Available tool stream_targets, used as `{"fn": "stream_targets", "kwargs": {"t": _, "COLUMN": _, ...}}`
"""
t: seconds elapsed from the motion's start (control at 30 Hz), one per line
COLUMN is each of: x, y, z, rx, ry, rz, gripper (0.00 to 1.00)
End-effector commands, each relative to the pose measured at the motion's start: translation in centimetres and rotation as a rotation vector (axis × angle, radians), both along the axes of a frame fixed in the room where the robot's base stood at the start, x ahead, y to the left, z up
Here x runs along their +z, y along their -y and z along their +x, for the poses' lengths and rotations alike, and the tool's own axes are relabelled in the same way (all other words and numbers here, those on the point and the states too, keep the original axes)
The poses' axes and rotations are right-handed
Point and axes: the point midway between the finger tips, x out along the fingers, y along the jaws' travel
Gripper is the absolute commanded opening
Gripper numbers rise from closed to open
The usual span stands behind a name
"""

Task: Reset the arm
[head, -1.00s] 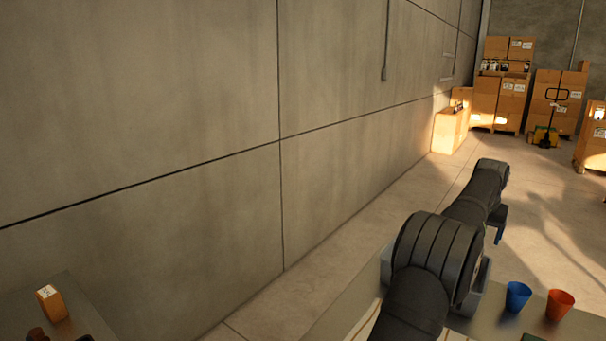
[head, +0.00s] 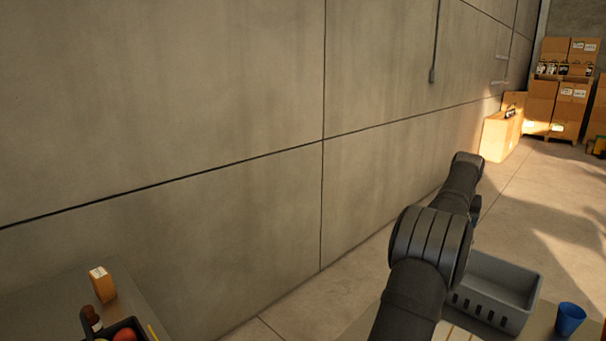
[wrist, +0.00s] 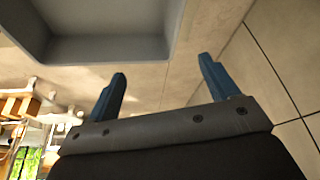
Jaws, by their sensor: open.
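My arm shows in the head view, stretched away over the right-hand table. My gripper (wrist: 161,80) shows in the wrist view with its two blue fingers spread apart. Nothing is between the fingers. A grey bin (wrist: 110,48) fills the upper left of the wrist view, beyond the fingertips and apart from them. In the head view the gripper is mostly hidden behind my arm.
The grey slotted bin (head: 478,310) and a blue cup (head: 570,318) are right of my arm. At lower left, a table bears an orange carton (head: 102,284) and a dark tray (head: 138,327) with red fruit. A concrete wall (head: 180,120) runs behind. Stacked boxes (head: 558,95) stand far right.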

Motion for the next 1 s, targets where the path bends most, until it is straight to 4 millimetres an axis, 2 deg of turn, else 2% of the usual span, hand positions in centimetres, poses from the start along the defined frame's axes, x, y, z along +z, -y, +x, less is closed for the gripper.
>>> {"fn": "stream_targets", "kwargs": {"t": 0.2, "x": 0.0, "y": -3.3, "z": 2.1, "rx": 0.064, "ry": -0.001, "rz": 0.0, "gripper": 0.8}}
{"fn": "stream_targets", "kwargs": {"t": 0.4, "x": 0.0, "y": -4.8, "z": 2.9, "rx": 0.093, "ry": -0.001, "rz": 0.0, "gripper": 0.8}}
{"fn": "stream_targets", "kwargs": {"t": 1.0, "x": 0.0, "y": -5.1, "z": 3.1, "rx": 0.1, "ry": -0.002, "rz": 0.0, "gripper": 0.8}}
